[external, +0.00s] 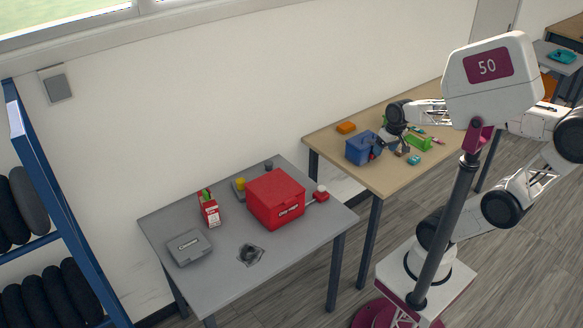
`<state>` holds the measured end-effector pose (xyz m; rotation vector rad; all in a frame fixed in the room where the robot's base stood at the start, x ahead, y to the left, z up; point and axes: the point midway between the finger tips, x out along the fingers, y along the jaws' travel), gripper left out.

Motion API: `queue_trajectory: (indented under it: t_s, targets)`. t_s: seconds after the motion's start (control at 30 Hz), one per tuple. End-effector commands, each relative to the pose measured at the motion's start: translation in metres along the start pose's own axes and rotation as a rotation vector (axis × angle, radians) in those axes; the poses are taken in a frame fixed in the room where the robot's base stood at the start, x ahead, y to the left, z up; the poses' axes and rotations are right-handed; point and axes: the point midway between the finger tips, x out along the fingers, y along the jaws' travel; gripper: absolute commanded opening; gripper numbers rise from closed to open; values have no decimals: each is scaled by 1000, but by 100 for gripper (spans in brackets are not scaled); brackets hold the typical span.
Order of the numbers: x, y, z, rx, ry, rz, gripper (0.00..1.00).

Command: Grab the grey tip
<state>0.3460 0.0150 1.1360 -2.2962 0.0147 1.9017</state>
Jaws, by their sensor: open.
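My gripper (397,146) is small in the external view, low over the wooden table (385,184), just right of a blue box (361,150). It is open; its fingertips are partly lost against the items behind and below, and I cannot tell whether they touch anything. No grey tip can be singled out with certainty. Small pieces lie by the gripper, among them a brown one (400,154) and a teal one (414,160). A dark grey piece (250,252) lies on the grey table, and a small dark one (269,163) stands at its back edge.
The grey table (222,280) bears a red box (275,199), a grey case (189,248) and a red-white carton (209,208). The wooden table's front edge is clear.

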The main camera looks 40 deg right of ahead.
Motion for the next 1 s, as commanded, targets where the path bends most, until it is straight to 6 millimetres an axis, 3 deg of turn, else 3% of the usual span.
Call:
queue_trajectory:
  t_s: [0.57,1.0]
  targets:
    - [52,-74,-108,433,-192,-316,78]
    - [109,-122,-198,800,-350,-520,78]
